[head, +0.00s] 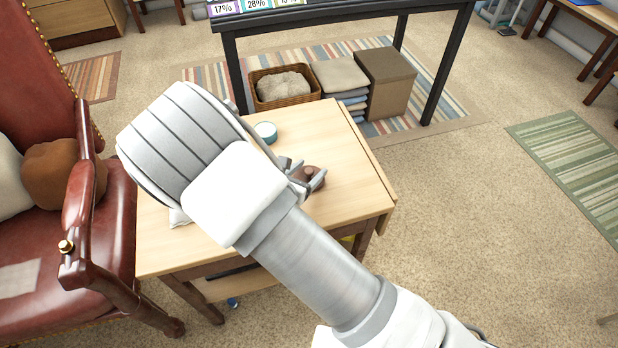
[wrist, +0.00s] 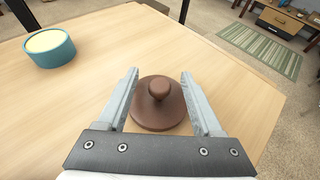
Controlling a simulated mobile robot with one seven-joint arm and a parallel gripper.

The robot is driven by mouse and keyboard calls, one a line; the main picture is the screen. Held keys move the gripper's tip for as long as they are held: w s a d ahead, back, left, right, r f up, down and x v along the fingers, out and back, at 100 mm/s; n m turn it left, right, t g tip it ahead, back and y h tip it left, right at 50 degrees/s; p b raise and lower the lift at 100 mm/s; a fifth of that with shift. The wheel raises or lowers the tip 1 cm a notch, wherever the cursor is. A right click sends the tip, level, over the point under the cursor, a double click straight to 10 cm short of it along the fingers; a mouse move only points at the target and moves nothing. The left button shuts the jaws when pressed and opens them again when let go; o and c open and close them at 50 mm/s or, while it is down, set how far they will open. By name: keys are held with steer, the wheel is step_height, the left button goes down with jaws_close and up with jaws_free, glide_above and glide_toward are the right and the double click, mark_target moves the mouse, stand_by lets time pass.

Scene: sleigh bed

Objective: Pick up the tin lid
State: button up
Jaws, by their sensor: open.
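The tin lid appears to be the round brown disc with a knob (wrist: 159,103) lying on the wooden table in the wrist view. In the head view the brown lid (head: 309,173) shows partly behind my arm. My gripper (wrist: 160,78) is open, with one finger on each side of the lid in the wrist view. The lid's near part runs toward the gripper's dark crossbar. I cannot tell whether the fingers touch the lid. My gripper (head: 302,175) also shows beside the lid in the head view, mostly hidden by my arm.
A teal round tin with a cream top (wrist: 50,47) stands on the table to the left; it also shows in the head view (head: 265,132). The small table (head: 345,150) has bare wood at right. A red leather armchair (head: 100,220) stands close on the left.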

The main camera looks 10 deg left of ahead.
jaws_close()
stand_by(0.3)
